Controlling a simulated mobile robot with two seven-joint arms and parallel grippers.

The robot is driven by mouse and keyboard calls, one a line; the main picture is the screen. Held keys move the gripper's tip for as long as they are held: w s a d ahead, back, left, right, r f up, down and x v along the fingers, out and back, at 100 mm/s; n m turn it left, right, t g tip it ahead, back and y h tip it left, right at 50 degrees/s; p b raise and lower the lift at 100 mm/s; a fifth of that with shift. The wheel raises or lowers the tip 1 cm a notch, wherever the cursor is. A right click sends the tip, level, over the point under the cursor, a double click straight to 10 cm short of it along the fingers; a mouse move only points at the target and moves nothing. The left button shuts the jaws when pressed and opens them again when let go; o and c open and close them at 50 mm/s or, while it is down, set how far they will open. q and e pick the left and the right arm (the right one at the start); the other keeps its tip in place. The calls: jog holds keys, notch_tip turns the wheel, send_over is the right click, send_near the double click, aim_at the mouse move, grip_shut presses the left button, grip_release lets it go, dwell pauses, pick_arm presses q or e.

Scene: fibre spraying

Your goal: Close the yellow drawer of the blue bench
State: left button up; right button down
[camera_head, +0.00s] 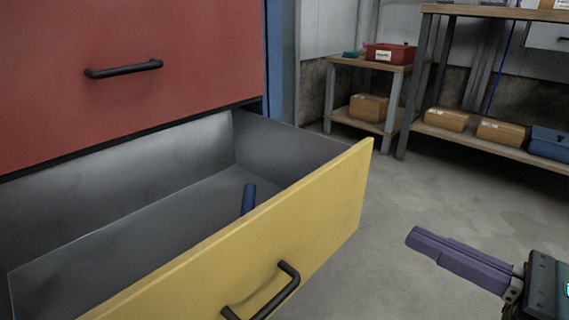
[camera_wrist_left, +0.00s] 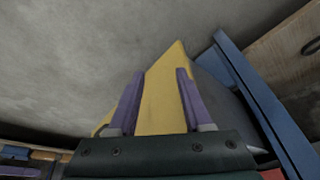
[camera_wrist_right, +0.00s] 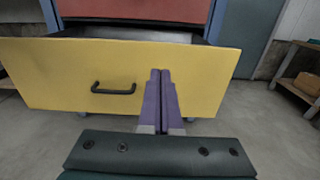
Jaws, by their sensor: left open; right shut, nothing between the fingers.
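The yellow drawer (camera_head: 320,212) is pulled well out below the red drawer, showing its grey inside. Its front carries a black handle (camera_head: 288,282), which also shows in the right wrist view (camera_wrist_right: 113,91). My right gripper (camera_head: 414,238) is shut and empty, in front of the drawer and apart from it in the head view. In the right wrist view its tips (camera_wrist_right: 160,72) point at the yellow front, right of the handle. My left gripper (camera_wrist_left: 160,74) is open; the yellow front (camera_wrist_left: 162,100) shows between its fingers. Contact cannot be told.
A blue object (camera_head: 248,199) lies in the drawer. The red drawer (camera_head: 130,40) above is shut. A small table (camera_head: 345,62) with a red box (camera_head: 390,54) and a shelf with cardboard boxes (camera_head: 500,132) stand behind. The floor right of the drawer is clear.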

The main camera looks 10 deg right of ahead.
aim_at(309, 185)
jog(key=b+x, duration=0.4)
jog(key=x, duration=0.9)
jog(key=shift+a, duration=0.1)
pick_arm(q)
notch_tip(309, 185, down, 4)
jog(key=shift+d+f, duration=0.1)
jog(key=shift+f, duration=0.15)
pick_arm(e)
jog(key=shift+w+a, duration=0.25)
jog(key=shift+w, duration=0.05)
